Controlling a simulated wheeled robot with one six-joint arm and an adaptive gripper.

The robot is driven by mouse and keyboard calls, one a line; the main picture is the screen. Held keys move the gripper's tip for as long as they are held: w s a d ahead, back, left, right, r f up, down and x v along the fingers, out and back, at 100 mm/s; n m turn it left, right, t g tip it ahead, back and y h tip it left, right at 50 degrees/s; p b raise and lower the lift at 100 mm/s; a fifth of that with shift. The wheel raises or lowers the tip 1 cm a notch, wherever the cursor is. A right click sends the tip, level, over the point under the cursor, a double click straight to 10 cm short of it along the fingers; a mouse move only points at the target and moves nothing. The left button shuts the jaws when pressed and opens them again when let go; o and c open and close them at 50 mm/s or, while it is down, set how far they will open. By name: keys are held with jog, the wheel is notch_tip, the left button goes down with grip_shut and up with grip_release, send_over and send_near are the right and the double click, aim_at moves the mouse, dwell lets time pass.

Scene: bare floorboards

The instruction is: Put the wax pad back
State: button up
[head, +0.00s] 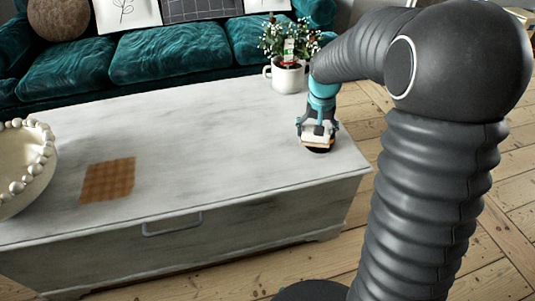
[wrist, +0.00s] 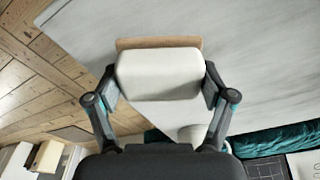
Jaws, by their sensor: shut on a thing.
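My gripper (head: 318,131) is over the right end of the grey-white coffee table (head: 230,135), pointing down. It is shut on a cream-white block with a tan layer, which looks like the wax pad (head: 317,141). In the wrist view the wax pad (wrist: 158,75) sits between both fingers, with its tan edge (wrist: 158,43) on the far side. A dark round patch (head: 318,150) shows just under the pad; I cannot tell whether it is a shadow or a thing, or whether the pad touches it. A flat orange-brown checked square (head: 108,180) lies on the left part of the table.
A white pot with a plant (head: 287,76) stands behind my gripper near the table's back edge. A cream beaded bowl (head: 22,170) stands at the table's left end. A teal sofa (head: 170,55) is behind. The middle of the tabletop is clear.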

jog(key=s+a+r+n+b, duration=0.3)
jog(key=s+a+r+n, duration=0.15)
jog(key=s, duration=0.35)
send_over(267, 156)
jog(key=shift+y, duration=0.3)
jog(key=f, duration=0.6)
jog(key=shift+s+d+f, duration=0.1)
jog(key=shift+s+f, duration=0.2)
jog(key=shift+f, duration=2.1)
jog(key=shift+f, duration=0.2)
jog(key=o, duration=1)
jog(key=shift+r, duration=0.15)
